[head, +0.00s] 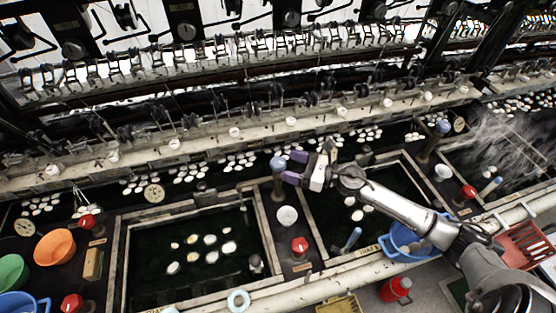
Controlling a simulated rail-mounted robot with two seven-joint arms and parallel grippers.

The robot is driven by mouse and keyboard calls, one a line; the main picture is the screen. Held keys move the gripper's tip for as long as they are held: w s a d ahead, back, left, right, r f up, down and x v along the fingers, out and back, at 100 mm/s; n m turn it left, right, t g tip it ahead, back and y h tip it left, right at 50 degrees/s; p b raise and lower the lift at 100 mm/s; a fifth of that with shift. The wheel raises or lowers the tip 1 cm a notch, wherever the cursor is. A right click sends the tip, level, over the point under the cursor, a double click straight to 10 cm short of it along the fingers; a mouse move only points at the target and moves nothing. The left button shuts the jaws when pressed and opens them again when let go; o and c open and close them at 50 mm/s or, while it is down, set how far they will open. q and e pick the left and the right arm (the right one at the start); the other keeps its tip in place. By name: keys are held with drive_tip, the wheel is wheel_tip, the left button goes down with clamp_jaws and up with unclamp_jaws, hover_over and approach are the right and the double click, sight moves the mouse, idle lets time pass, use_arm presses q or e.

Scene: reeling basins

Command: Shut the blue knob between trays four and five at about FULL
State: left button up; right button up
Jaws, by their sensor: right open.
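A blue knob (278,164) stands on a post on the divider between two dark water trays, the left tray (262,225) with several pale cocoons and the right tray (412,165) partly behind my right arm. My right gripper (291,168) has purple fingers. It is open and empty just right of this knob, its fingertips pointing left towards it. Whether they touch the knob I cannot tell. Another blue knob (442,127) stands on a divider further right. No tray numbers or FULL mark can be read. My left gripper is not in view.
On the near divider are a white bowl (287,216) and a red knob (300,245). A blue basin (405,239) lies below my right arm. Orange (54,247) and green (11,272) bowls are at left. Reeling machinery runs behind. Steam rises at right.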

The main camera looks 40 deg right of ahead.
sight(278, 161)
drive_tip(key=shift+p+x, duration=0.3)
drive_tip(key=shift+x, duration=1.95)
drive_tip(key=shift+c, duration=0.5)
drive_tip(key=shift+c, duration=0.9)
drive_tip(key=c, duration=0.6)
drive_tip(key=shift+a+r+m+h+p, duration=0.15)
drive_tip(key=shift+m+h+p, duration=0.15)
drive_tip(key=shift+p, duration=0.45)
drive_tip(key=shift+c, duration=0.2)
drive_tip(key=m+t+h+p, duration=0.1)
drive_tip(key=m+h+p, duration=0.1)
drive_tip(key=h+p, duration=0.2)
drive_tip(key=m+t+h+p, duration=0.1)
drive_tip(key=m+h+p, duration=0.2)
drive_tip(key=p, duration=0.1)
drive_tip(key=shift+r+h, duration=0.1)
drive_tip(key=shift+h, duration=0.3)
drive_tip(key=shift+f+m+h+p, duration=0.2)
drive_tip(key=shift+m+h+p, duration=0.9)
drive_tip(key=shift+h, duration=0.9)
